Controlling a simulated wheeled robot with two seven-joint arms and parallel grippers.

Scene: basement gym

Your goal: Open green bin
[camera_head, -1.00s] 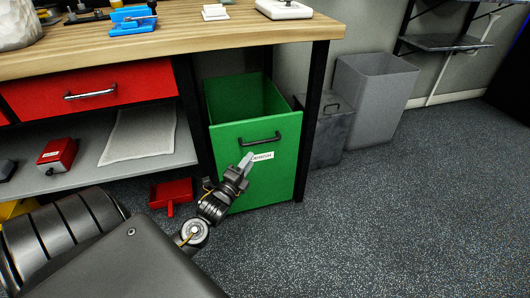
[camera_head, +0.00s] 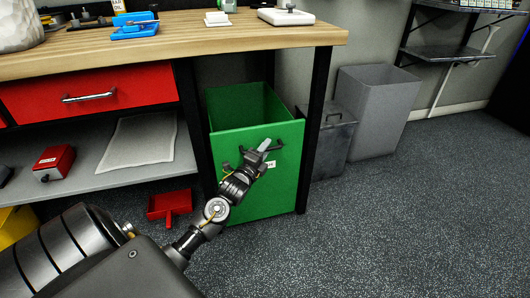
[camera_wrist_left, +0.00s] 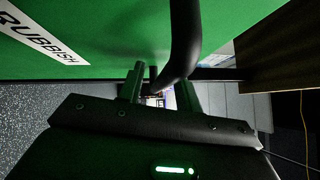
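The green bin (camera_head: 285,180) stands under the workbench with its top uncovered, so its empty-looking inside shows. Its front carries a dark bar handle (camera_head: 280,146) and a white label, partly hidden by my gripper. In the left wrist view the label (camera_wrist_left: 40,35) reads "RUBBISH" and the handle (camera_wrist_left: 185,40) runs down close to the fingers. My left gripper (camera_head: 262,150) is at the handle in front of the bin. Its fingers (camera_wrist_left: 160,88) are apart, with the bar's lower end seeming to lie between them; I cannot tell whether they touch it. My right gripper is not in view.
The wooden workbench (camera_head: 170,50) is above, with a dark leg (camera_head: 312,125) right of the bin. A dark lidded box (camera_head: 335,140) and a grey bin (camera_head: 375,110) stand further right. A red dustpan (camera_head: 170,205) lies left. The floor at right is clear.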

